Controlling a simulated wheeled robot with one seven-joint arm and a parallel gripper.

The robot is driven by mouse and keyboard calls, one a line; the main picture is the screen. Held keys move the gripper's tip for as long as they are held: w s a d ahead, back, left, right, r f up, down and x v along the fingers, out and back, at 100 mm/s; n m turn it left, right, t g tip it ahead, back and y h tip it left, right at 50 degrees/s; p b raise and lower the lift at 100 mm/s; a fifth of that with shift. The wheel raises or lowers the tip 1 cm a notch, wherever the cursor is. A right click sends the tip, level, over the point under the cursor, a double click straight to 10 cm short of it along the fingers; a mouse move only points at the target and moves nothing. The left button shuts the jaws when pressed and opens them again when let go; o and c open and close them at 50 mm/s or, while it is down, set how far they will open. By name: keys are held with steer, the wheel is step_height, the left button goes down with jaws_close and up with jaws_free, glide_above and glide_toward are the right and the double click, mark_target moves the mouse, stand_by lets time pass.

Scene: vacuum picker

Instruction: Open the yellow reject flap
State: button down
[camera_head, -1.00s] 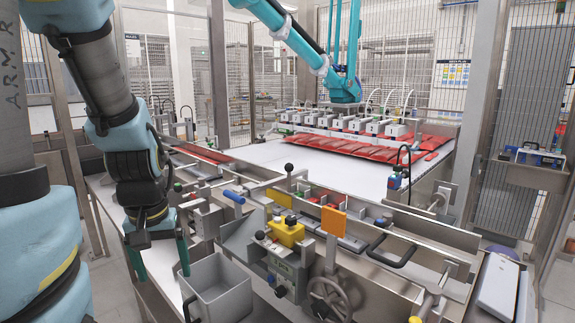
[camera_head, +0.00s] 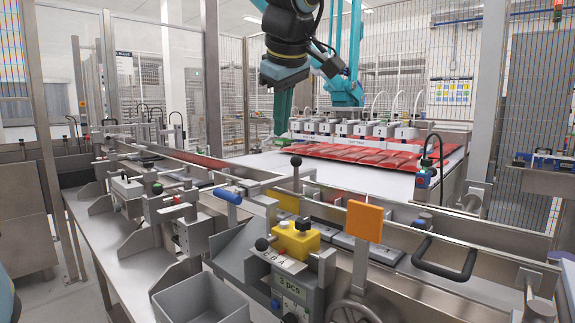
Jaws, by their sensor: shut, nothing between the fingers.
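A yellow plate (camera_head: 287,203), which looks like the reject flap, stands in the side rail behind the top of a grey sloping chute (camera_head: 235,247). It is upright and looks closed, partly hidden by a post with a black ball knob (camera_head: 296,161). My gripper (camera_head: 283,110) hangs from the top of the view, fingers pointing down, above and beyond the plate in the picture. Its green fingers are together with nothing between them, apart from the plate.
A yellow block with a black knob (camera_head: 295,240) sits on a control box (camera_head: 290,292). An orange panel (camera_head: 364,221) stands to its right. A grey bin (camera_head: 200,300) is below the chute. Red packs (camera_head: 360,155) lie on the white belt (camera_head: 330,183) behind.

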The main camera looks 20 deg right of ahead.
steer(key=shift+s+d+r+n, duration=0.15)
steer(key=shift+d+r+n, duration=0.25)
steer(key=shift+r, duration=0.3)
steer(key=w+d+f+p, duration=0.3)
steer(key=w+d+f, duration=0.1)
steer(key=w+f, duration=0.4)
steer(key=shift+d+f, duration=0.15)
steer(key=shift+f, duration=0.4)
